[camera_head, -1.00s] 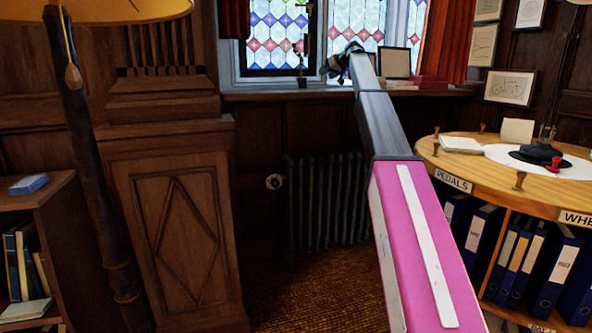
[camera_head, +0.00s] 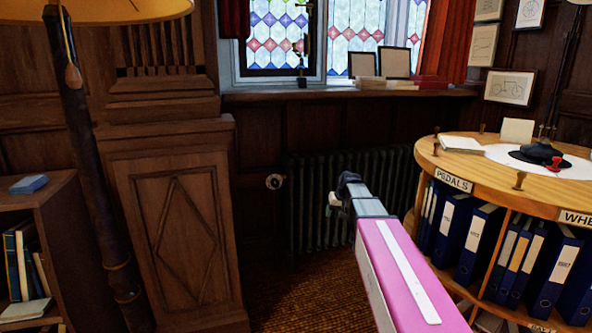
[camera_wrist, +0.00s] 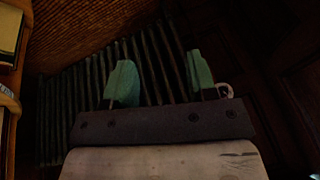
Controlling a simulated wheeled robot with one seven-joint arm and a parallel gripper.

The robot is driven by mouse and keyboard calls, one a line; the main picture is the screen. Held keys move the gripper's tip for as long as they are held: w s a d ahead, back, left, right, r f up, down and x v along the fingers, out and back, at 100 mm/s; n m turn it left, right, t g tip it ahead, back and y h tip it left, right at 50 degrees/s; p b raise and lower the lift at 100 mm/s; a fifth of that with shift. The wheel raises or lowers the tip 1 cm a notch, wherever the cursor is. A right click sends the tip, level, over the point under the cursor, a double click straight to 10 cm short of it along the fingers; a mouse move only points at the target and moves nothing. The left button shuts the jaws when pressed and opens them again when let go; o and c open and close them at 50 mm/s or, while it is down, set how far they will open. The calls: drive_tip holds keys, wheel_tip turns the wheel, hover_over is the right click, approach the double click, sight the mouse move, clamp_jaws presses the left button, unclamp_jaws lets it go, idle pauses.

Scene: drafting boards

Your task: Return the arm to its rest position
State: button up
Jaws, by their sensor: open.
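My arm, with its pink and white link, reaches out from the lower right in the head view. My gripper (camera_head: 334,207) is at its far end, in front of the dark radiator (camera_head: 325,200), and shows small there. In the wrist view my gripper (camera_wrist: 162,82) has two green fingers set well apart, with nothing between them. The dark ribs of the radiator (camera_wrist: 155,60) show behind the fingers.
A round wooden table (camera_head: 455,168) with a dark hat (camera_head: 540,154) and blue binders (camera_head: 480,240) below stands close on the right. A wooden pillar (camera_head: 180,220) and a lamp stand (camera_head: 95,180) are on the left. A windowsill (camera_head: 290,96) runs behind.

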drive_tip(key=s+d+f+g+h, duration=0.1)
drive_tip(key=s+f, duration=0.4)
drive_tip(key=s, duration=0.4)
drive_tip(key=s+f+m+g+h, duration=0.1)
drive_tip(key=s+f, duration=0.4)
drive_tip(key=s, duration=0.5)
drive_tip(key=s+d+f+g, duration=0.1)
drive_tip(key=s+f, duration=0.4)
drive_tip(key=s, duration=0.4)
drive_tip(key=shift+s+d+f+h, duration=0.2)
drive_tip(key=shift+d+h, duration=0.1)
drive_tip(key=shift+h, duration=0.1)
